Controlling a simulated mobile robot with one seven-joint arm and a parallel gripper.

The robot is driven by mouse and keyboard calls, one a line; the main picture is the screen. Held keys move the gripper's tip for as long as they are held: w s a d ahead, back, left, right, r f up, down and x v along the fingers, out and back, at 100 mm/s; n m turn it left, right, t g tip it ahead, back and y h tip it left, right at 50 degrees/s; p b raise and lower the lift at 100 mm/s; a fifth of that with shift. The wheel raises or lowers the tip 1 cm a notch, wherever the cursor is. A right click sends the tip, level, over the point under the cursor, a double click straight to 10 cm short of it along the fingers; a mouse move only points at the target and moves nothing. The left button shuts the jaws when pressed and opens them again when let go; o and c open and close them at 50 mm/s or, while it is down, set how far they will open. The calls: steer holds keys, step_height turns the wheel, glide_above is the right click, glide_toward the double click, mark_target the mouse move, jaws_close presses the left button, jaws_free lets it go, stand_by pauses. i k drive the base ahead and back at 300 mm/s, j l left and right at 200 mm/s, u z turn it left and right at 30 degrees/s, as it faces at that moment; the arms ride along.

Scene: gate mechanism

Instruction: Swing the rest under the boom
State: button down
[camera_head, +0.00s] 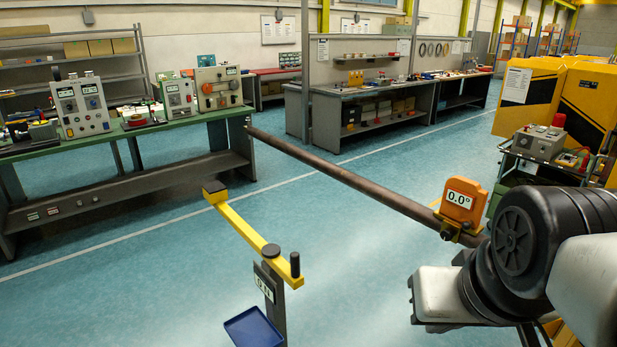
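The boom is a long dark pole (350,182). It runs from its free end at upper left to an orange housing reading 0.0° (460,201) at right. The rest is a yellow bar (238,228) on a dark post (271,297), with a black pad (214,189) at its far end. A black upright handle (295,265) stands at its near end. In the picture, the pad is left of and below the boom, with a gap of floor between them. My arm fills the lower right, in front of the boom's near end. My gripper is not visible.
A blue tray (253,328) sits low beside the post. A green workbench (130,132) with instruments stands at left, grey benches (370,105) behind. A cart with a control box (540,142) and yellow cabinets (580,95) stand at right. Open blue floor surrounds the rest.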

mark_target(215, 193)
steer(key=i+j+z, duration=0.25)
steer(key=j, duration=0.25)
steer(key=j+z, duration=0.3)
steer(key=j, duration=0.2)
steer(key=j+z, duration=0.25)
steer(key=j, duration=0.9)
steer(key=j+z, duration=0.15)
steer(key=j, duration=3.35)
